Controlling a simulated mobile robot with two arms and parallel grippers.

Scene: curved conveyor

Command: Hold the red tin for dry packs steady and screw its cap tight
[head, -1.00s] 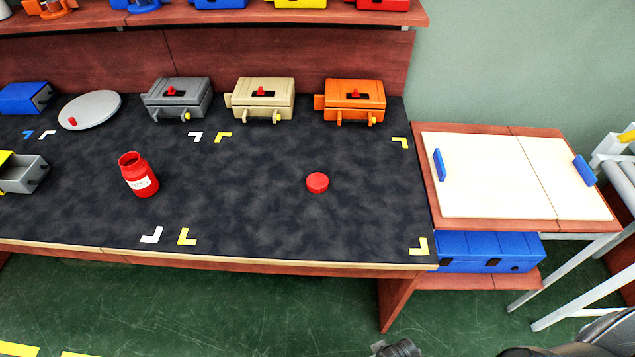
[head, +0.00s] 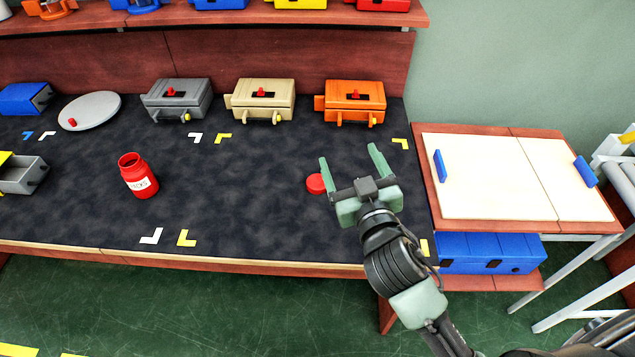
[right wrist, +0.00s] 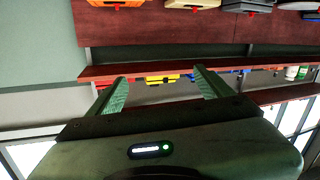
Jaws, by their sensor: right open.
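The red tin (head: 138,178) stands open and upright on the dark mat at the left, with a white label on its side. Its red cap (head: 315,184) lies apart from it on the mat, right of the middle. My right gripper (head: 352,160) is open and empty. In the head view it shows just right of the cap, and its arm comes in from the lower right. Its open fingers also show in the right wrist view (right wrist: 160,88), with nothing between them. My left gripper is not in view.
Grey, beige (head: 262,100) and orange (head: 354,102) boxes stand along the back of the table. A grey round plate (head: 90,110) and a grey open box (head: 22,175) are at the left. A side table with white panels (head: 480,180) is at the right. The mat between tin and cap is clear.

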